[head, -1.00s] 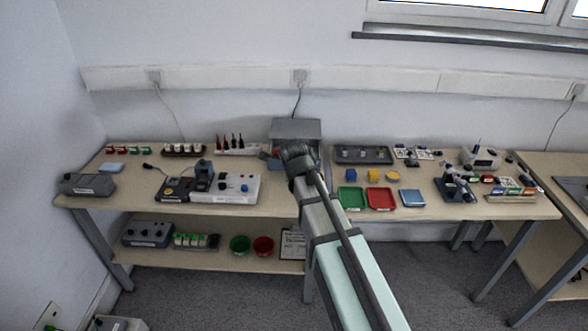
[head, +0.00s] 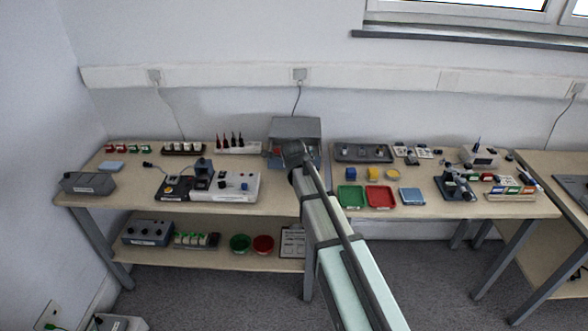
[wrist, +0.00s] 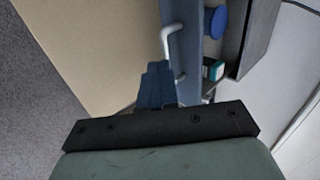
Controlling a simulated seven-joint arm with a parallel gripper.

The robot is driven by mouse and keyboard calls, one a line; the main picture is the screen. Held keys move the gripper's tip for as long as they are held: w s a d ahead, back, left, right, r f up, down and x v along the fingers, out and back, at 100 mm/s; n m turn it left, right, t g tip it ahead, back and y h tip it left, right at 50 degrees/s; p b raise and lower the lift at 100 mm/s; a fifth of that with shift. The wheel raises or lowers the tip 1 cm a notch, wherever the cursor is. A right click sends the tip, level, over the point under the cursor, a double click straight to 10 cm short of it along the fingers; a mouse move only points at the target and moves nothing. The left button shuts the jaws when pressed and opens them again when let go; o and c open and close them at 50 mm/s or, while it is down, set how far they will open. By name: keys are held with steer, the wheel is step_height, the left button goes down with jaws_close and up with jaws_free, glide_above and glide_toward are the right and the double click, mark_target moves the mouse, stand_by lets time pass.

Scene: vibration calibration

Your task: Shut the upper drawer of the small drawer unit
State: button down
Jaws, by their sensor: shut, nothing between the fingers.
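The small drawer unit (head: 295,128) is a grey box at the back of the bench in the head view, partly hidden by my arm. In the wrist view, its upper drawer (wrist: 185,60) shows a blue-grey front with a pale bar handle (wrist: 172,40). The drawer stands open, with a blue round thing (wrist: 215,22) and a teal and white block (wrist: 213,69) inside. My gripper (wrist: 158,72) is shut and empty, its fingertips close to the handle and drawer front; I cannot tell whether they touch. My arm hides the fingers in the head view.
A rack of red and dark tools (head: 238,146) stands left of the unit. A grey tray (head: 362,153) is to its right. Green (head: 351,197) and red trays (head: 381,198) lie right of my arm. Bare bench top (wrist: 95,45) lies before the drawer in the wrist view.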

steer(key=w, duration=1.3)
